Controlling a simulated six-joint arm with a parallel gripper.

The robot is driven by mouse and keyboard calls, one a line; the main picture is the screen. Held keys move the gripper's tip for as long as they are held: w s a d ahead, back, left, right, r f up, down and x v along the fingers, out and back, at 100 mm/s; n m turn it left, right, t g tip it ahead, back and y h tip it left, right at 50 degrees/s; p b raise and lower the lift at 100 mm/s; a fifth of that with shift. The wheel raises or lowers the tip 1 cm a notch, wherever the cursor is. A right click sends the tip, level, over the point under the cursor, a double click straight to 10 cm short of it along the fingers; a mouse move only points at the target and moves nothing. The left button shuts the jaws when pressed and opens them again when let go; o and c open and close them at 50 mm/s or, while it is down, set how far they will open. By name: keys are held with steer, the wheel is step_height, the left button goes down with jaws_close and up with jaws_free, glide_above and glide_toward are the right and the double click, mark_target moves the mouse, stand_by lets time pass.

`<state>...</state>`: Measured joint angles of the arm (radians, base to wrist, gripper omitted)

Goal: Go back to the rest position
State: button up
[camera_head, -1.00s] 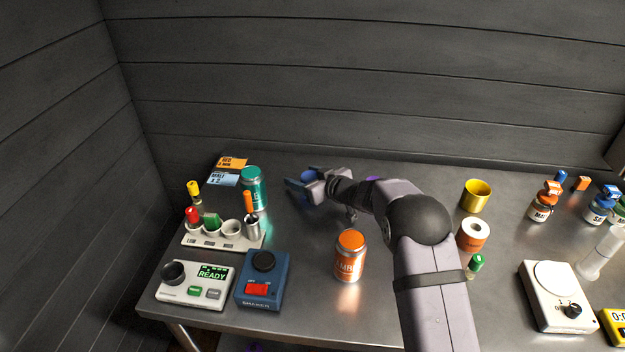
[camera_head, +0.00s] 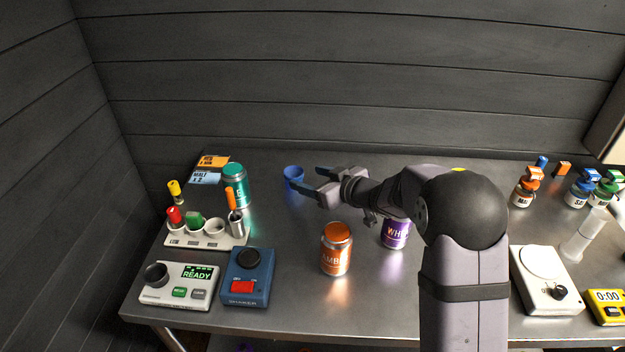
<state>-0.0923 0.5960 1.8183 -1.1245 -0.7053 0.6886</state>
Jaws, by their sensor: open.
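My gripper (camera_head: 313,180) is open and empty in the head view, above the back middle of the steel table (camera_head: 290,290). Its jaws point left, towards a small blue cup (camera_head: 293,177) that stands just beyond the fingertips. The cup looks apart from the jaws. My arm reaches in from the lower right and hides part of the table's middle, along with most of a yellow cup behind it.
A teal can (camera_head: 235,187), tube rack (camera_head: 205,233), shaker (camera_head: 248,277) and READY device (camera_head: 180,285) are at left. A white scale (camera_head: 545,280) and several small bottles stand at right.

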steer(key=shift+s+d+r, duration=0.1)
steer(key=shift+s+d, duration=0.05)
steer(key=shift+s, duration=0.05)
stand_by(0.4)
